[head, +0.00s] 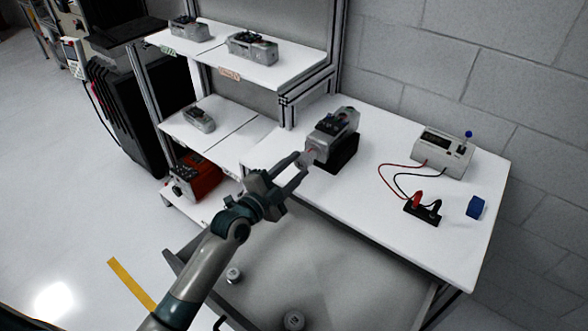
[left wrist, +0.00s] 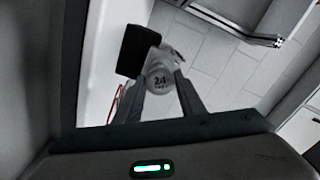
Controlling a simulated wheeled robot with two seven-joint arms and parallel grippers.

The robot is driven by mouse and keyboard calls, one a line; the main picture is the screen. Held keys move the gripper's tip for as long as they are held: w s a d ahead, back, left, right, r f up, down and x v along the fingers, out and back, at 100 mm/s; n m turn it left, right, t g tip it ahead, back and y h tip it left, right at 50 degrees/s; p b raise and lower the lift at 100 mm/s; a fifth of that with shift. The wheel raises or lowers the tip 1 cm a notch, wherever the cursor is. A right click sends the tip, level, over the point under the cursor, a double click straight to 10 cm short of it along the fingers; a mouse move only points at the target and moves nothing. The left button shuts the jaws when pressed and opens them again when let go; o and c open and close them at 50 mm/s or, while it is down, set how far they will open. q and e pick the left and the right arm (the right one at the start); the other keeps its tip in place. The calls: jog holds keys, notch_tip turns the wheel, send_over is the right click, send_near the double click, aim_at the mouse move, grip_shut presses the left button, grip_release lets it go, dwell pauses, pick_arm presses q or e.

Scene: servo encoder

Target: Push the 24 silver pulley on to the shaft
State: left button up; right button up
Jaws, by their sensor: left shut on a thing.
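The silver pulley marked 24 (left wrist: 159,79) is between the two fingers of my left gripper (left wrist: 160,88), and the fingers are shut on it. In the head view my left gripper (head: 304,164) reaches up to the near end of the grey servo unit (head: 330,132), which sits on a black block (head: 345,153) on the white table. The pulley is at or very close to that end. The shaft is hidden, so I cannot tell how far the pulley is on it. My right gripper is not in view.
A meter box (head: 443,153) with red and black leads to a black terminal block (head: 422,211) stands on the right of the table, with a blue block (head: 475,207). Two silver round parts (head: 233,274) (head: 293,320) lie in the open drawer below. Shelves (head: 290,72) with similar units stand behind left.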

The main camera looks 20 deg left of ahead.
pick_arm(q)
jog(key=o, duration=1.3)
jog(key=shift+o, duration=0.2)
jog(key=shift+p+v, duration=0.5)
jog(key=shift+v, duration=1.15)
jog(key=p+v, duration=0.1)
jog(key=v, duration=0.4)
jog(key=shift+s+a+r+p, duration=0.1)
jog(key=shift+s+a+p, duration=0.05)
jog(key=shift+s+p, duration=0.2)
jog(key=shift+s, duration=0.15)
